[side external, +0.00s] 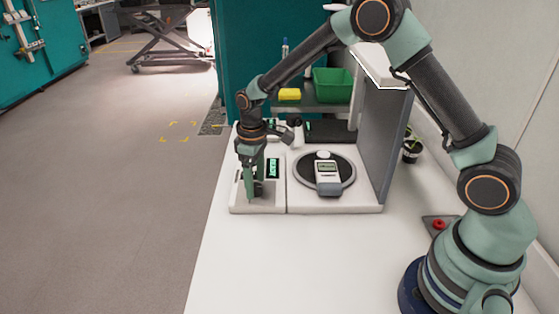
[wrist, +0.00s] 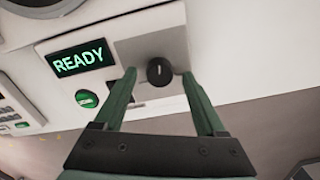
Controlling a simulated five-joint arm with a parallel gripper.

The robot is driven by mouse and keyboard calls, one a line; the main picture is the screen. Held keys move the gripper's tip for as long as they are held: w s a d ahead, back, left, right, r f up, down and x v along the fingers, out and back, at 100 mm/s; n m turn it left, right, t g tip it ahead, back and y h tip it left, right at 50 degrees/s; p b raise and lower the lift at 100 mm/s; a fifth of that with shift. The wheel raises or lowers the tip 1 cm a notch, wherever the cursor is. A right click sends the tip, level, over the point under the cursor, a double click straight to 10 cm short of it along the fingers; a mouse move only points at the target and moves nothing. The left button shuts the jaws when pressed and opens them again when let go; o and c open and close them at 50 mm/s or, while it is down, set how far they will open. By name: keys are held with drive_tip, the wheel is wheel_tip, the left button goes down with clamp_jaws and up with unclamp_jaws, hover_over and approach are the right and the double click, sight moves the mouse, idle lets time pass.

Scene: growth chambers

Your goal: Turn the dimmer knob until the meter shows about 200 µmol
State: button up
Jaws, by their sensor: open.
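The dimmer knob (wrist: 159,71) is a round black knob with a light mark, set in a grey plate on the white control box (side external: 265,205). My gripper (wrist: 167,84) points at the knob with its two green fingers open, one on each side of it. I cannot tell whether either finger touches it. In the side view my gripper (side external: 254,196) is down over the control box, beside its display. The light meter (side external: 327,175) lies on the round dark plate (side external: 304,181); its small screen is too small to read. In the wrist view a display (wrist: 80,57) shows "READY".
A green button (wrist: 87,98) sits below the display. A grey upright panel (side external: 383,140) stands right of the round plate. A green bin (side external: 332,84) and a yellow item (side external: 289,94) are behind. A red button (side external: 438,225) is on the right. The front of the white bench (side external: 290,265) is clear.

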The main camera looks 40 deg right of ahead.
drive_tip(key=shift+f, duration=0.3)
clamp_jaws()
drive_tip(key=shift+n, duration=1.8)
unclamp_jaws()
drive_tip(key=shift+r, duration=0.15)
